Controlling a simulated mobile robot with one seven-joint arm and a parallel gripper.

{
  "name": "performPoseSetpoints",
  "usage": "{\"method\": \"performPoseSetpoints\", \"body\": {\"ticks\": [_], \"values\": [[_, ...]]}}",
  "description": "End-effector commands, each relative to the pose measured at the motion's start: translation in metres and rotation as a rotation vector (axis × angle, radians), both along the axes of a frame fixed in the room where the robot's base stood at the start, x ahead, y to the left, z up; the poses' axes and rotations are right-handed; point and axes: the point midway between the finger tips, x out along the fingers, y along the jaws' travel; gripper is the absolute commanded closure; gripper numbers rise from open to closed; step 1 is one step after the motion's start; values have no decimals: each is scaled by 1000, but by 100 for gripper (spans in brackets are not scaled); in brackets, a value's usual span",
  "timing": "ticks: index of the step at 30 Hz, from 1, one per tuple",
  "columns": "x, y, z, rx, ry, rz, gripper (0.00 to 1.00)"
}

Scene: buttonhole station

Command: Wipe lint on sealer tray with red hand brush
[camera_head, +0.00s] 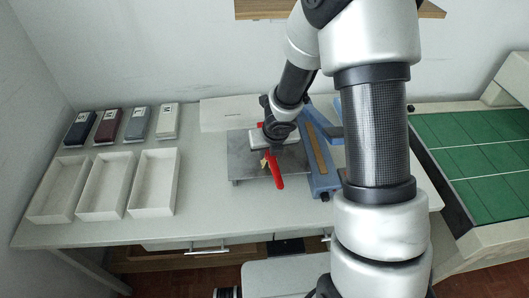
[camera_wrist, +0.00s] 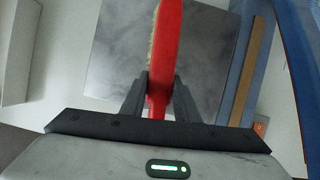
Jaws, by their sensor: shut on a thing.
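The red hand brush (camera_head: 276,170) is in my gripper (camera_head: 272,146), over the grey metal sealer tray (camera_head: 241,163). In the wrist view the two dark fingers of my gripper (camera_wrist: 160,98) are shut on the red handle of the brush (camera_wrist: 166,50). Pale bristles show along the brush's left side there. The tray (camera_wrist: 113,62) lies below and behind the brush in that view, with cloudy darker patches on its surface. I cannot tell whether these are lint. I cannot tell whether the bristles touch the tray. My wrist hides part of the tray in the head view.
A blue sealer (camera_head: 321,170) with a brown strip stands just right of the tray. Three white open boxes (camera_head: 104,213) and several small dark and pale cases (camera_head: 108,126) are on the left. A white box (camera_head: 228,110) stands behind the tray. A green-topped conveyor (camera_head: 480,150) is at right.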

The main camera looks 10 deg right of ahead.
Motion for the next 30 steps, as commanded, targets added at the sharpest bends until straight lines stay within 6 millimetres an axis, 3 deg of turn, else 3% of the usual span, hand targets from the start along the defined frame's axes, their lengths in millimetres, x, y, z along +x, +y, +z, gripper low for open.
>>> {"method": "performPoseSetpoints", "body": {"ticks": [24,30], "values": [[-1,-60,-1,-5,3,-5,90],[-1,-66,0,-3,2,-2,90]]}}
